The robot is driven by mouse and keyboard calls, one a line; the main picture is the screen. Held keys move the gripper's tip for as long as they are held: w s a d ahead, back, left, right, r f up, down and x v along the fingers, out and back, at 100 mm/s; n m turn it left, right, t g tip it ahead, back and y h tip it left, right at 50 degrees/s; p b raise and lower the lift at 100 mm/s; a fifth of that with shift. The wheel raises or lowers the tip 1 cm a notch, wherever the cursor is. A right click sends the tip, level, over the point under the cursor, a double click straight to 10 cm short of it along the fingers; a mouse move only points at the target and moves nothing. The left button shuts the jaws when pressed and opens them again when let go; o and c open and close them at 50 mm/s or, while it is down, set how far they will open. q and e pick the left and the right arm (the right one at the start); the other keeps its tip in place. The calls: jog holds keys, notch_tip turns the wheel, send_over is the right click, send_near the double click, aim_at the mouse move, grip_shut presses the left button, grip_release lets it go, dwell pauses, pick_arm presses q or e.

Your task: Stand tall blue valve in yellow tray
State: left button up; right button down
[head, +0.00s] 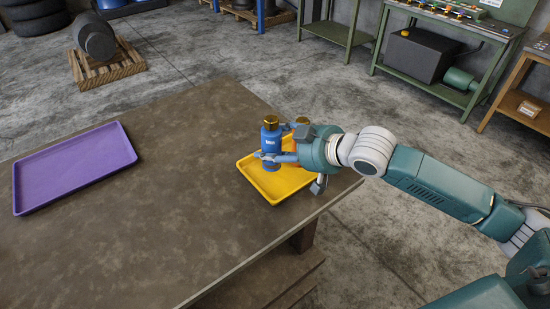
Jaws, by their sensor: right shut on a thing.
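The tall blue valve (271,135), with a gold cap, is upright at the left part of the yellow tray (281,187). My right gripper (268,157) comes in from the right and is shut on the valve's body. I cannot tell whether the valve's base touches the tray floor or is just above it. The yellow tray lies at the table's right corner, partly hidden by my right gripper. My left gripper is not in view.
A second gold-topped part (302,120) shows behind my right gripper, mostly hidden. An empty purple tray (75,165) lies at the table's left. The brown table (180,190) is clear between the trays. Workbenches (450,60) stand in the background.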

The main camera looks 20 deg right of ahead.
jog(key=shift+f, duration=0.45)
notch_tip(320, 180, down, 4)
jog(key=shift+r, duration=0.25)
jog(key=shift+f, duration=0.1)
jog(key=c, duration=0.7)
grip_release()
jog(key=shift+f, duration=0.2)
